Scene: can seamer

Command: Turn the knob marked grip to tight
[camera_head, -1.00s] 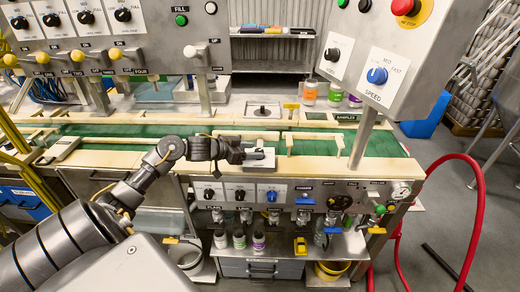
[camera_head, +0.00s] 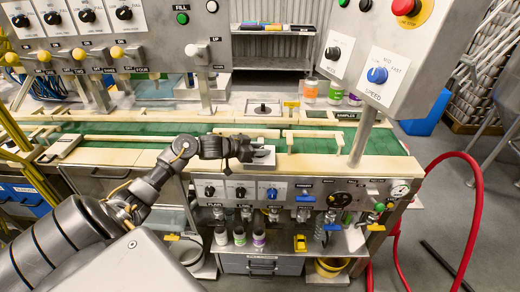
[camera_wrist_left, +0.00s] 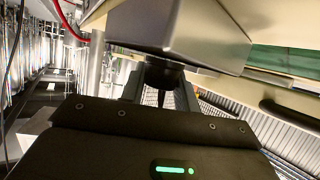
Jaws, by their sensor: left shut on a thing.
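My left gripper (camera_head: 247,149) is at a small pale metal box (camera_head: 264,160) on the front edge of the conveyor counter. In the left wrist view a dark knob (camera_wrist_left: 163,74) sticks out from a grey metal box (camera_wrist_left: 165,28). The gripper fingers (camera_wrist_left: 160,97) are shut on this knob, which the gripper's body partly hides. The knob's marking and pointer cannot be read in either view. My right gripper is not in view.
Below the counter edge is a panel with two black knobs (camera_head: 240,192) and a blue knob (camera_head: 271,193). Small bottles (camera_head: 239,236) and a yellow object (camera_head: 300,243) stand on the shelf below. A red hose (camera_head: 478,200) hangs at the right.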

